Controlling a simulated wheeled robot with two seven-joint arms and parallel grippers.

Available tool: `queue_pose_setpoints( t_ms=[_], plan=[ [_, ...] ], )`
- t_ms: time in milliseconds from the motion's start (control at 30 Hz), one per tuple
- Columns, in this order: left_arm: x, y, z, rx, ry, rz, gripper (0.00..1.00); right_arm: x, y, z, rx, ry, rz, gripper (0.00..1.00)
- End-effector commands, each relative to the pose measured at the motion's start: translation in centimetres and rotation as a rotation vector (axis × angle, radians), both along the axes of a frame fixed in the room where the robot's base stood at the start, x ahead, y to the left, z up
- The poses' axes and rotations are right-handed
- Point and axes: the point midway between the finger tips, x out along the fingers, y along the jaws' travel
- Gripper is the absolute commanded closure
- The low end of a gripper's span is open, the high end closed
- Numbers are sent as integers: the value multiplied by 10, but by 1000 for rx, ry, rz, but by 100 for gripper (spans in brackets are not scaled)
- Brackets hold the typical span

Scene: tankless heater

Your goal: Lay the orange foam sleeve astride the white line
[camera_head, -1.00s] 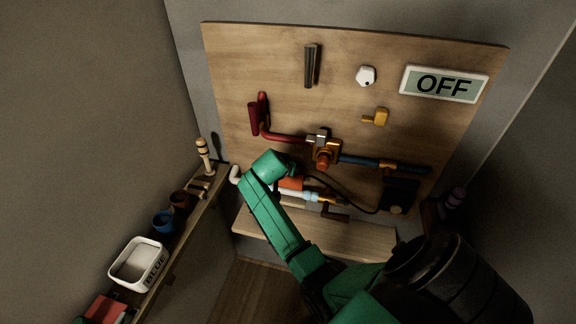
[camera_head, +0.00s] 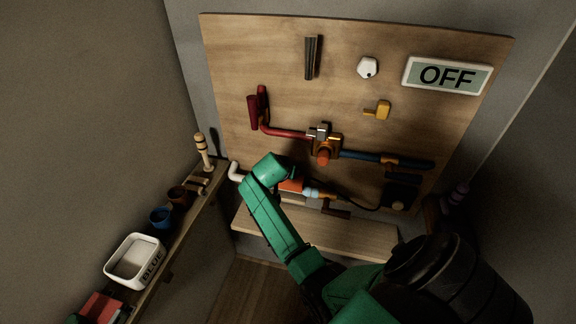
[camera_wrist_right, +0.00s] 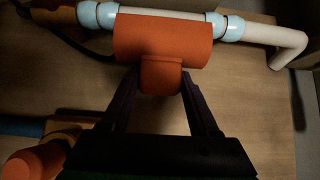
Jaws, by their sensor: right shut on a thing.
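The orange foam sleeve (camera_wrist_right: 162,40) lies across the white line (camera_wrist_right: 265,33) in the right wrist view, between pairs of light-blue rings, and hides the stretch of line behind it. Whether it is fully seated cannot be told. My right gripper (camera_wrist_right: 161,78) is shut on the tab of the sleeve. In the head view the sleeve (camera_head: 291,186) shows beside my green right arm, which hides the gripper. The elbow of the white line (camera_head: 236,172) shows left of the arm. My left gripper is not in view.
A red pipe (camera_head: 288,133), a brass valve (camera_head: 325,147) and a blue pipe (camera_head: 362,157) run above the sleeve on the wooden board (camera_head: 240,60). A dark cable (camera_head: 360,204) hangs to the right. A shelf at left holds a white bin (camera_head: 133,262) and cups.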

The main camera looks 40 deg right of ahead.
Motion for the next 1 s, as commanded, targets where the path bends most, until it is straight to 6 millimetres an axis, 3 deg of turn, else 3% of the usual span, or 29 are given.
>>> queue_pose_setpoints(
  t_ms=[1000],
  plan=[
    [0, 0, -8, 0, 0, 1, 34, 0, 0, -12, 0, 0, 0, 100]
  ],
)
